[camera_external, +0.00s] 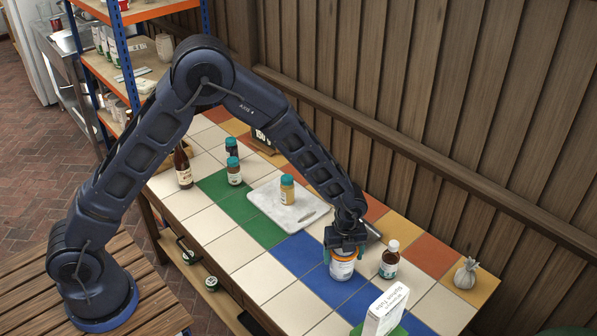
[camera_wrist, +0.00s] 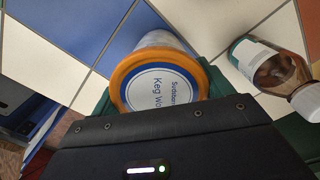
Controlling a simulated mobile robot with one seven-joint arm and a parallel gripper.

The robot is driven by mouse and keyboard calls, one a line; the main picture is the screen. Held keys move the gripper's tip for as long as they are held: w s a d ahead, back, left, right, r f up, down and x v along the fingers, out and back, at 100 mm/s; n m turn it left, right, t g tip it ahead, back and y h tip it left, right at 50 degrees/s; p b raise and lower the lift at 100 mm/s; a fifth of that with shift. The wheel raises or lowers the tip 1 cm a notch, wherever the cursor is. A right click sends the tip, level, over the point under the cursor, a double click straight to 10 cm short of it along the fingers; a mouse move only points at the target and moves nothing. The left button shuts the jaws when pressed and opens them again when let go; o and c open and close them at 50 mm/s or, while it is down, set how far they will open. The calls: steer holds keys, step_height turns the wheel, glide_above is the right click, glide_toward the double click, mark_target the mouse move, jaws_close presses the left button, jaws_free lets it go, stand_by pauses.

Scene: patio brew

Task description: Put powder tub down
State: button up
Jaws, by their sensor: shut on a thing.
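The powder tub (camera_external: 343,267) is a white tub with an orange lid. My gripper (camera_external: 345,246) points down over it and is shut on its upper part. The tub looks upright over the blue tiles; I cannot tell whether its base touches them.
A brown bottle with a white cap (camera_external: 389,260) stands close to the tub's right. A white carton (camera_external: 386,310) stands in front. A marble board (camera_external: 270,207) carries a teal-lidded jar (camera_external: 287,189). Blue tiles left of the tub are clear.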

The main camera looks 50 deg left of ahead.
steer(key=o, duration=1.3)
steer(key=shift+f, duration=0.1)
steer(key=shift+o, duration=0.2)
step_height(320, 180, up, 12)
steer(key=shift+a+r, duration=0.1)
steer(key=shift+r, duration=0.1)
steer(key=s+a+r+n+t, duration=0.1)
steer(key=s+a+r+n, duration=0.55)
steer(key=a+r, duration=0.3)
steer(key=s+a+r+n+t, duration=0.1)
steer(key=s+a+r+n, duration=0.5)
steer(key=a+r, duration=0.4)
steer(key=s+a+r+n+t, duration=0.1)
steer(key=s+a+n, duration=0.5)
steer(key=s, duration=0.6)
steer(key=s+a+r+n+t, duration=0.1)
steer(key=s+a+r+n, duration=0.3)
steer(key=s, duration=0.8)
steer(key=shift+s+a+r+n+t, duration=0.3)
steer(key=shift+a+n, duration=0.55)
steer(key=shift+n, duration=0.3)
